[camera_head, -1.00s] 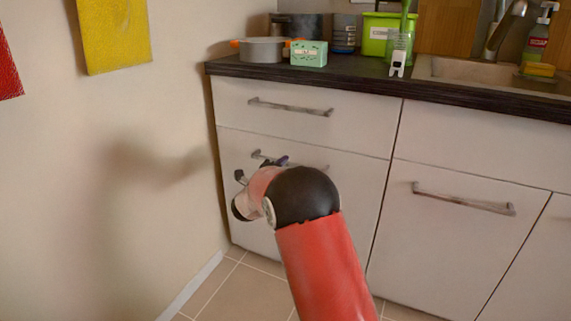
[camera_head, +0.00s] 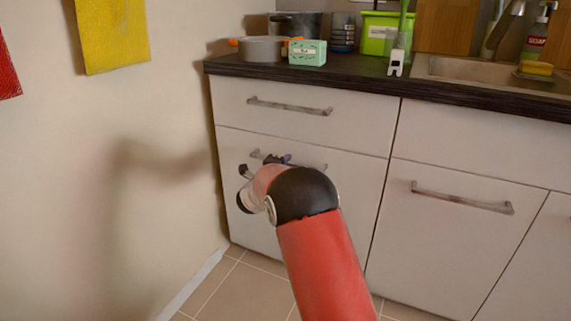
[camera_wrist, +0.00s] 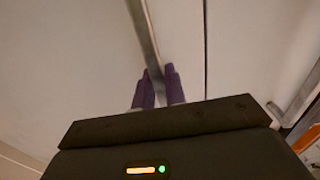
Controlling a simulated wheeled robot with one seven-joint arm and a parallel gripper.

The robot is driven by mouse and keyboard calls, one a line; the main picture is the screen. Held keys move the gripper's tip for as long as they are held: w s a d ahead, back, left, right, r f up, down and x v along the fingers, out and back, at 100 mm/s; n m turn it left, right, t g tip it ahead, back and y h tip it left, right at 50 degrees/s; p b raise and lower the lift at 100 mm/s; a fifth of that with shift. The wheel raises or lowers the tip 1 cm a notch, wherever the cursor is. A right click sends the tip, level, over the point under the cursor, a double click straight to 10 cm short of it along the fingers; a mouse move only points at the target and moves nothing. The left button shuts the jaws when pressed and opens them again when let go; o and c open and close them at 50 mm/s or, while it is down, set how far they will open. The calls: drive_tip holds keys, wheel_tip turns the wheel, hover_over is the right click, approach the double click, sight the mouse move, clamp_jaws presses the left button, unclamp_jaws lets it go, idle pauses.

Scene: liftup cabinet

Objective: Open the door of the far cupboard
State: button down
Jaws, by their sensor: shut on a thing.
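The left cupboard door (camera_head: 335,205) is a plain pale panel below a drawer, and it looks closed and flush with its cabinet. Its grey bar handle (camera_head: 315,166) runs across the upper part of the door. My gripper (camera_head: 283,160) is at the left half of this handle, partly hidden behind my own arm. In the wrist view, the purple fingers of my gripper (camera_wrist: 160,88) lie on either side of the handle (camera_wrist: 143,30) and are shut on it. The door's surface (camera_wrist: 60,60) fills the left of that view.
A drawer with its own handle (camera_head: 290,107) is above the door. Another cupboard door (camera_head: 450,240) stands to the right. The wall (camera_head: 130,200) is close on the left. A grey pot (camera_head: 262,49) and a green box (camera_head: 307,53) stand on the countertop (camera_head: 350,78).

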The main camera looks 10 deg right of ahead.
drive_tip(key=s+a+m+g+h+b, duration=0.1)
drive_tip(key=s+a+m+g+h, duration=0.2)
drive_tip(key=a, duration=0.4)
drive_tip(key=s+g+h, duration=0.1)
drive_tip(key=s, duration=0.1)
drive_tip(key=shift+s+a+m+b, duration=0.3)
drive_tip(key=shift+s+a, duration=0.1)
drive_tip(key=c, duration=1.4)
unclamp_jaws()
drive_tip(key=shift+c, duration=0.2)
drive_tip(key=v, duration=0.7)
drive_tip(key=shift+s+a, duration=0.25)
drive_tip(key=shift+a, duration=0.05)
